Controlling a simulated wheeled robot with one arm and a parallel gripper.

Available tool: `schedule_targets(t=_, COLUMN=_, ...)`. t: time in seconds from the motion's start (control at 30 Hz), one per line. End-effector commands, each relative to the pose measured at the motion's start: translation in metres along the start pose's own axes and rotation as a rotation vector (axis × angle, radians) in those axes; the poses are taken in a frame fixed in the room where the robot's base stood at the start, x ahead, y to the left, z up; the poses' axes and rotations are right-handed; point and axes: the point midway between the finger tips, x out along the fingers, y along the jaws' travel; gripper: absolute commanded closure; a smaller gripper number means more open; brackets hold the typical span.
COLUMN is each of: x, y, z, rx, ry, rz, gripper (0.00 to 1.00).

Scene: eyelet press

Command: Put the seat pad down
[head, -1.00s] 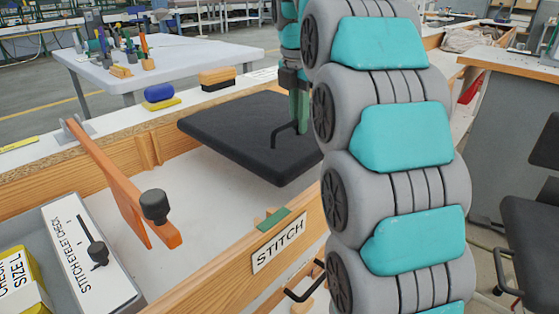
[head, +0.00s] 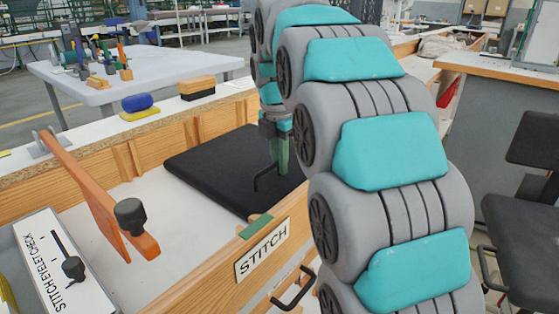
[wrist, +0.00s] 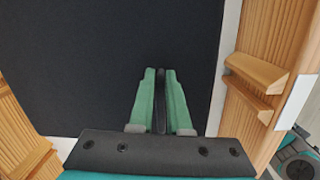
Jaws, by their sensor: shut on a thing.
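The seat pad (head: 215,170) is a flat black square board with a bent black handle (head: 264,178) standing on it. It lies flat, or very nearly so, low inside the wooden-sided bay marked STITCH, over the white floor (head: 140,215). My gripper (head: 279,160) is above the pad, pointing down, shut on its handle. In the wrist view the green fingers of my gripper (wrist: 161,100) close on the thin dark handle, and the pad (wrist: 90,60) fills most of the picture. My arm hides the pad's right side in the head view.
An orange lever (head: 95,190) with a black knob reaches over the bay at the left. The STITCH sign (head: 262,250) is on the near wooden wall. A brush (head: 197,88) and a blue and yellow block (head: 137,105) lie on the far ledge. Wooden blocks (wrist: 256,75) line the bay's side.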

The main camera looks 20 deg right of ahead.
Motion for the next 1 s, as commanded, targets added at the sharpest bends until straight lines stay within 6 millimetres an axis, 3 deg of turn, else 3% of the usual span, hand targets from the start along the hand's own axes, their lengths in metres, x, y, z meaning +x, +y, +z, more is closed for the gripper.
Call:
schedule_targets(t=0.23, x=0.001, y=0.0, z=0.0, rx=0.0, ry=0.0, rz=0.002, gripper=1.0)
schedule_targets(t=0.27, x=0.002, y=0.0, z=0.0, rx=0.0, ry=-0.001, rz=0.001, gripper=0.83)
schedule_targets(t=0.53, x=0.001, y=0.0, z=0.0, rx=0.0, ry=0.0, rz=0.001, gripper=0.54)
schedule_targets(t=0.8, x=0.0, y=0.0, z=0.0, rx=0.0, ry=0.0, rz=0.001, gripper=0.54)
schedule_targets(t=1.0, x=-0.016, y=0.002, z=0.001, rx=-0.001, ry=-0.002, rz=0.005, gripper=0.54)
